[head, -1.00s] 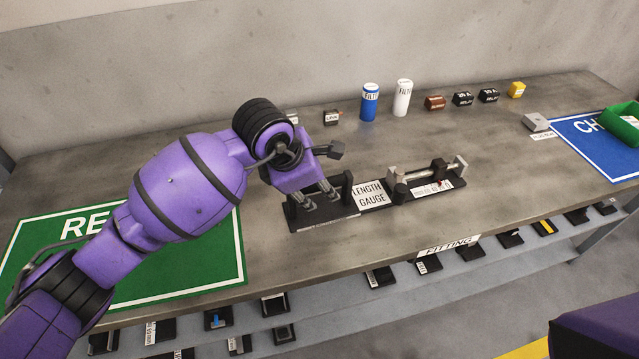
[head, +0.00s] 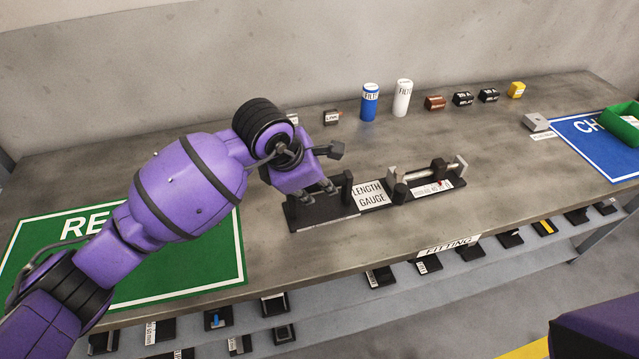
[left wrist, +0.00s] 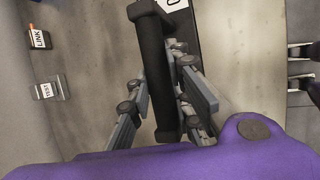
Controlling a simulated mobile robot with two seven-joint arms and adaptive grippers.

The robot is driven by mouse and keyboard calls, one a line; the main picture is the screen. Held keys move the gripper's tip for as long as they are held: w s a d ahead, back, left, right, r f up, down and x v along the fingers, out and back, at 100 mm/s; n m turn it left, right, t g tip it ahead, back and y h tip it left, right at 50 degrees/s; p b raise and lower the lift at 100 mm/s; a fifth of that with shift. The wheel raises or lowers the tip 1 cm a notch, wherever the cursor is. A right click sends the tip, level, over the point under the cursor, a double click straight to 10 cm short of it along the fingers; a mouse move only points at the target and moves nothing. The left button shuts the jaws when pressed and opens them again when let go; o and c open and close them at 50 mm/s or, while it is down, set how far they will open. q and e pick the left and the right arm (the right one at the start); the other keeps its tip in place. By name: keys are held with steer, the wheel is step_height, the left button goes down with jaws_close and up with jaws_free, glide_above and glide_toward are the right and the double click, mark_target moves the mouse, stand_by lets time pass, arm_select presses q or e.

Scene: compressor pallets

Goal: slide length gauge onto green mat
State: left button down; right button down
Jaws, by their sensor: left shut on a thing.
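The length gauge (head: 370,194) lies on the table, a long black base with a white "LENGTH GAUGE" label, a black handle and a metal rod fixture at its right end. My left gripper (head: 326,187) is at the gauge's left end. In the left wrist view, the black handle bar (left wrist: 158,75) runs between the gripper's two fingers (left wrist: 165,95), shut on it. The green mat (head: 215,255), lettered "RE", lies to the left, partly hidden by my left arm. The gauge rests right of the mat, apart from it. My right gripper is not in view.
A blue can (head: 370,102), a white can (head: 403,98) and several small boxes stand along the back. A blue mat (head: 610,155) with a green bin (head: 622,125) is at the right. Bare table lies between gauge and green mat. A shelf with dark parts runs below.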

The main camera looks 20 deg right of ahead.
arm_select(q)
steer(key=shift+a, duration=0.15)
